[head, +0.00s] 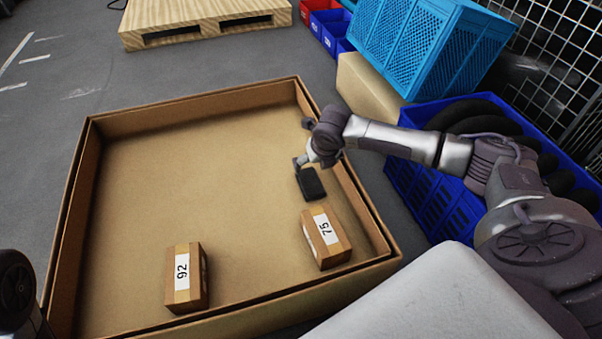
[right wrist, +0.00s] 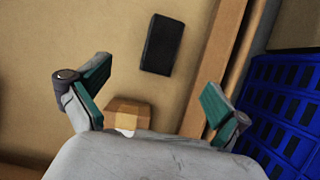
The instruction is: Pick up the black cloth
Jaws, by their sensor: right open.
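The black cloth (head: 312,184) looks like a small flat dark rectangle on the floor of the large cardboard box (head: 190,150), close to its right wall. In the right wrist view the cloth (right wrist: 162,45) lies beyond the fingertips, a little right of the middle of the gap and apart from both fingers. My right gripper (head: 305,163) is over the box beside the cloth. It is open and empty; both green-padded fingers show in the right wrist view (right wrist: 155,92). My left gripper is not in view.
Small cartons marked 92 (head: 184,278) and 75 (head: 325,238) stand in the box's near part. The box floor left of the cloth is clear. A blue crate (head: 428,195) with dark round items, a cyan crate (head: 420,45) and a wooden pallet (head: 200,20) stand outside.

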